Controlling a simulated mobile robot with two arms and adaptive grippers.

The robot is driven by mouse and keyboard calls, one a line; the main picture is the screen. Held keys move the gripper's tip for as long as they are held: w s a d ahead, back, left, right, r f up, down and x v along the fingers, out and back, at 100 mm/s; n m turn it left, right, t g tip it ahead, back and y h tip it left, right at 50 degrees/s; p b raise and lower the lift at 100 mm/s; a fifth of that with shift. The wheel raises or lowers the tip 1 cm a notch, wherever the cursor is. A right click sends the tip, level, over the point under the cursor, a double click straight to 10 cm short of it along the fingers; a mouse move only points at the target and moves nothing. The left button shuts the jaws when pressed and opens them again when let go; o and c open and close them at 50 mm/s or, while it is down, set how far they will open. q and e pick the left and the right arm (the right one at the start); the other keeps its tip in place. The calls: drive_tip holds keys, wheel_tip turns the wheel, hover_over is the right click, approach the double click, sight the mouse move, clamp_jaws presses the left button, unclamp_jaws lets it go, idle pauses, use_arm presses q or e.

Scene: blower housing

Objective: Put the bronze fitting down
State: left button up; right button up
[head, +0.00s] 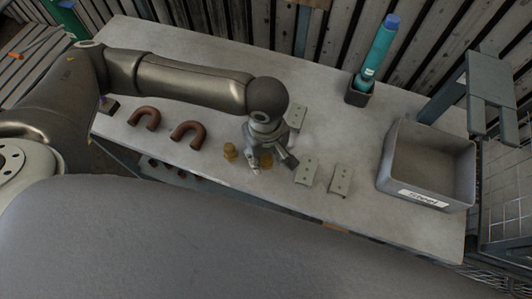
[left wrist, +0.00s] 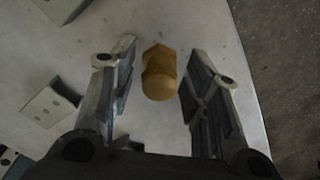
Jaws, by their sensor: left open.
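The bronze fitting (left wrist: 160,74), brass-coloured with a hex part and a rounded end, is between the fingers of my left gripper (left wrist: 163,88) in the left wrist view. Both fingers are open, with a gap on each side of it. In the head view, my left gripper (head: 272,164) is low over the table, and the fitting (head: 266,161) is partly hidden by it. It appears to rest on the grey tabletop. My right gripper is not in view.
Two brown U-shaped pipes (head: 187,134) lie left on the table (head: 345,125). Pale drilled plates (head: 340,179) lie around the gripper. A grey bin (head: 425,192) labelled "Steel" is at the right. A teal bottle (head: 376,55) stands in a dark holder at the back.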

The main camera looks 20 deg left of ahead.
use_arm(q)
drive_tip(key=shift+r, duration=0.55)
wheel_tip(320, 180, up, 10)
drive_tip(key=b, duration=0.2)
drive_tip(key=shift+f+b, duration=0.15)
drive_tip(key=shift+b, duration=0.15)
drive_tip(key=shift+r, duration=0.75)
